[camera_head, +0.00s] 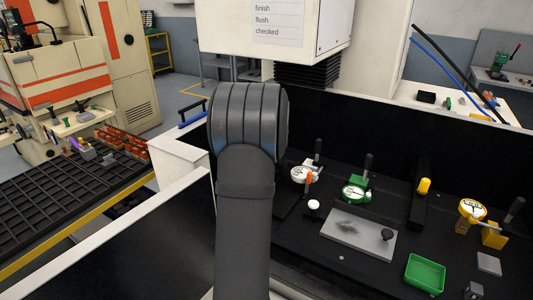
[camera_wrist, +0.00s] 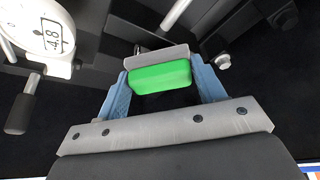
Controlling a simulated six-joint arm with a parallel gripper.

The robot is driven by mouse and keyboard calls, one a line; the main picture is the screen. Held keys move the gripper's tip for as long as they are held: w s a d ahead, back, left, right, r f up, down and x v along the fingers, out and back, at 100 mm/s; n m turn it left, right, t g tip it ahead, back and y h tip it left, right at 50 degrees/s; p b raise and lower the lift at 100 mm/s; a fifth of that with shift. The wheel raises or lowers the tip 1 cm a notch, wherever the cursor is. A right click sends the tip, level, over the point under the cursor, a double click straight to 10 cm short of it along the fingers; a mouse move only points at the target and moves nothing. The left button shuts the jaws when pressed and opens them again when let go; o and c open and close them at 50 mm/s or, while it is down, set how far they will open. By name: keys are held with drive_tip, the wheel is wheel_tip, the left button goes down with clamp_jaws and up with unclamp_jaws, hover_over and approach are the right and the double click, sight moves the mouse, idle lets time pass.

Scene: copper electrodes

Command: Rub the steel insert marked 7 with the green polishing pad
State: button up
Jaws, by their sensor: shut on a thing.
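In the wrist view the green polishing pad (camera_wrist: 160,78) with a grey backing sits between the two blue fingers of my gripper (camera_wrist: 160,68), which is shut on it. The pad is above a dark surface. In the head view my own arm hides the gripper and the pad. No steel insert with a readable 7 shows in either view. A small grey block (camera_head: 489,263) lies at the right of the dark bench in the head view, but I cannot read any mark on it.
Dial gauges stand behind: white (camera_head: 304,174), green (camera_head: 356,191) and yellow (camera_head: 472,210). A dial (camera_wrist: 38,30) fills the wrist view's upper left.

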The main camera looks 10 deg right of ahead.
drive_tip(key=shift+w+d, duration=0.85)
drive_tip(key=shift+w, duration=0.05)
drive_tip(key=shift+r, duration=4.15)
drive_tip(key=s+d+m+h, duration=0.1)
drive_tip(key=s+d, duration=0.3)
drive_tip(key=s, duration=0.4)
drive_tip(key=s+d+m+h, duration=0.1)
drive_tip(key=s+d+m, duration=0.3)
drive_tip(key=s, duration=0.5)
drive_tip(key=s+d+m+g+h, duration=0.1)
drive_tip(key=s+d+m, duration=0.2)
drive_tip(key=s, duration=0.6)
drive_tip(key=d, duration=0.2)
drive_tip(key=shift+d+r, duration=0.3)
drive_tip(key=shift+d, duration=0.1)
